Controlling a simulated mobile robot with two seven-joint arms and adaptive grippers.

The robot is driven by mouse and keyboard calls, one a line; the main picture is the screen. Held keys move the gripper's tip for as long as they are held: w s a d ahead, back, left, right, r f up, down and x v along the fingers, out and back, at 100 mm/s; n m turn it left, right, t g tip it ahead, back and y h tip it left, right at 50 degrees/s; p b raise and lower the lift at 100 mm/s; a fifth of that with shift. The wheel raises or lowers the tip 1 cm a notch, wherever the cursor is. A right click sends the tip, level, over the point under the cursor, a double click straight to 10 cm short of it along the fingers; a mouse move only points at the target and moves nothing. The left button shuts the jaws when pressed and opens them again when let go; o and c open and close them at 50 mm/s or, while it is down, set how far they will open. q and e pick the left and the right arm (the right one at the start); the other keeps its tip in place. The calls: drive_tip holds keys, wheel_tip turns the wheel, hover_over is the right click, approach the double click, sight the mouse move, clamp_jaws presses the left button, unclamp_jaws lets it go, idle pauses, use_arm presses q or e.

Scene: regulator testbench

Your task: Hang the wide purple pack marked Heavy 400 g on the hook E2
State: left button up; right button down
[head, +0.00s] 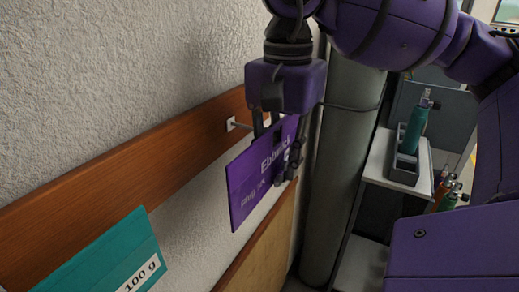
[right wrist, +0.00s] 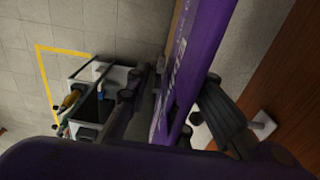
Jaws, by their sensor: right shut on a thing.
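The wide purple pack (head: 258,178) hangs upright from my right gripper (head: 276,130) in the head view, printed "Ebbwick" with smaller text too small to read. The right gripper is shut on its upper part. In the right wrist view the pack (right wrist: 197,50) runs between the fingers (right wrist: 175,105). A hook (head: 236,124) with a white base plate sticks out of the wooden rail just left of the gripper; its label is not readable. The base plate also shows in the right wrist view (right wrist: 262,125). Whether the pack touches the hook is hidden. My left gripper is not in view.
A wooden rail (head: 110,180) runs along the textured wall. A teal pack marked 100 g (head: 115,255) is at the lower left. A grey column (head: 345,170) stands right of the purple pack. Beyond it is a white bench (head: 385,160) with a green cylinder (head: 413,125).

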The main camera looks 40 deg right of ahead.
drive_tip(key=w, duration=0.1)
drive_tip(key=w+a, duration=0.1)
drive_tip(key=w+p, duration=0.1)
drive_tip(key=shift+w+a+f, duration=0.3)
drive_tip(key=shift+w+a, duration=0.05)
drive_tip(key=shift+w, duration=0.05)
drive_tip(key=c, duration=1.5)
unclamp_jaws()
drive_tip(key=shift+c, duration=0.2)
